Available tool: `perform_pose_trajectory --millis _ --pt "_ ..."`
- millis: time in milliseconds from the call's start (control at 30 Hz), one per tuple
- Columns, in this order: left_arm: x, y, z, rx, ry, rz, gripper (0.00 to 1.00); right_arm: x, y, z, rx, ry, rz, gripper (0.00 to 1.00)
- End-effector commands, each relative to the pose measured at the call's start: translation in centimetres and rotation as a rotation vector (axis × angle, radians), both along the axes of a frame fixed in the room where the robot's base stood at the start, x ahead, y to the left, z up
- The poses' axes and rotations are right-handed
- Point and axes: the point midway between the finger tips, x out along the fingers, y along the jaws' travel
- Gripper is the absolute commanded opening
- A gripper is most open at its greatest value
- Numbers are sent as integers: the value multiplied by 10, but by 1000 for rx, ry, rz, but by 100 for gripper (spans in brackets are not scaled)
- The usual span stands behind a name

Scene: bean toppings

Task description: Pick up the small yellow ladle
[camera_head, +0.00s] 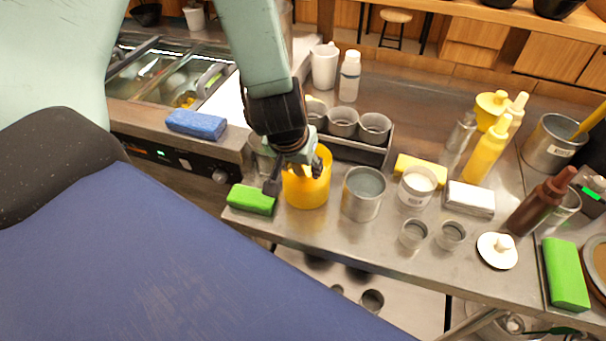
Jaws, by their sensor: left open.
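My left gripper (293,178) is open, pointing down at the left side of a yellow cup-like vessel (311,188). One dark finger is outside its left wall; the other is near its rim. I cannot tell whether they touch it. The arm hides part of the rim and any handle, so I cannot tell whether this vessel is the small yellow ladle. A small yellow piece (186,100) also shows in the sunken bins at the left, too small to make out. My right gripper is not in view.
A green sponge (250,199) lies left of the vessel, and a grey metal can (363,195) stands close at its right. Behind is a rack of metal cups (374,128). White and yellow bottles (487,150) stand farther right. The counter's front edge is near.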

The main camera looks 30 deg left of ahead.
Motion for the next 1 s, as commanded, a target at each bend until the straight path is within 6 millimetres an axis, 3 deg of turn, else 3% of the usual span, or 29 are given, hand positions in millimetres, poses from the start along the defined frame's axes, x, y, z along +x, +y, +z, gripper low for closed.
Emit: perform_pose_trajectory --millis 267,833,1000 --pt "2 0 -3 -1 4 -1 50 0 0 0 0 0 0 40" --pt "1 0 -4 -2 6 -1 2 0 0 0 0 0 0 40" --pt "0 0 -4 -3 9 -1 0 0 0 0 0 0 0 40"
